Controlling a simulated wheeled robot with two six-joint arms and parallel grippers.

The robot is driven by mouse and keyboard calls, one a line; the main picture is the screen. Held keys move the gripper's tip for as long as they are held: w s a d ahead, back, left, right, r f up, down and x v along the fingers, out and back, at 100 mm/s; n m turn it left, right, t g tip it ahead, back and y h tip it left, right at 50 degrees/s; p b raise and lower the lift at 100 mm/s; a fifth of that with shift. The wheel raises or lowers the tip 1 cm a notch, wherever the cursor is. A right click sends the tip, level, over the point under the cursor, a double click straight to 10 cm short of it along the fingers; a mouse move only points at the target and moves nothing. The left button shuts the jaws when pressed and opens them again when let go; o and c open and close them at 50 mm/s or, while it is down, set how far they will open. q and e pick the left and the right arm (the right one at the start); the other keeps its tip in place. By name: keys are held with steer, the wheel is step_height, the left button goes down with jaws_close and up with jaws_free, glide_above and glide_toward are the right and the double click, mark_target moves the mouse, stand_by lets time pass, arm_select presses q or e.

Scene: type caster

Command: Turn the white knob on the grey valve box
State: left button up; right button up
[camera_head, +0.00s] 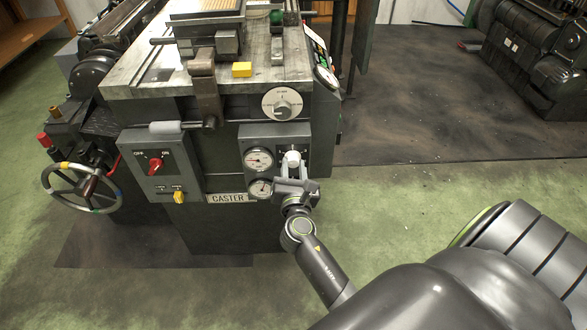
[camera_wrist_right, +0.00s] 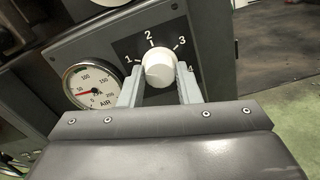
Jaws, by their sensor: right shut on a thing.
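The grey valve box (camera_head: 255,141) is on the front of the caster machine. Its white knob (camera_head: 292,157) also shows large in the right wrist view (camera_wrist_right: 159,69), below a dial marked 1, 2 and 3. My right gripper (camera_head: 292,172) is in front of the box, with its arm coming from the lower right. In the right wrist view its two fingers (camera_wrist_right: 160,82) stand on either side of the knob, shut on it. The knob's pointer mark cannot be made out. My left gripper is not in view.
Two round gauges sit left of the knob, the upper one (camera_head: 258,159) and the lower one (camera_head: 261,188). A grey box with a red switch (camera_head: 155,164) and a handwheel (camera_head: 82,188) are further left. Above is a round dial (camera_head: 282,104). Green floor (camera_head: 400,190) lies open to the right.

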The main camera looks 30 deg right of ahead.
steer(key=shift+m, duration=0.9)
steer(key=m+b, duration=0.3)
steer(key=m, duration=0.5)
steer(key=shift+f+b, duration=0.1)
steer(key=shift+b, duration=0.3)
steer(key=m+b, duration=0.1)
steer(key=m, duration=0.2)
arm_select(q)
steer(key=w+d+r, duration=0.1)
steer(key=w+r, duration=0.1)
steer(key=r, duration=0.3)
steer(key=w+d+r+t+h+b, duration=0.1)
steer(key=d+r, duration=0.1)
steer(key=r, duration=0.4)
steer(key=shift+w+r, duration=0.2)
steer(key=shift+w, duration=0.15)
arm_select(e)
steer(key=shift+m, duration=0.9)
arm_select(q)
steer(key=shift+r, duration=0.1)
arm_select(e)
steer(key=o, duration=1)
steer(key=shift+d, duration=0.1)
steer(key=shift+c, duration=0.2)
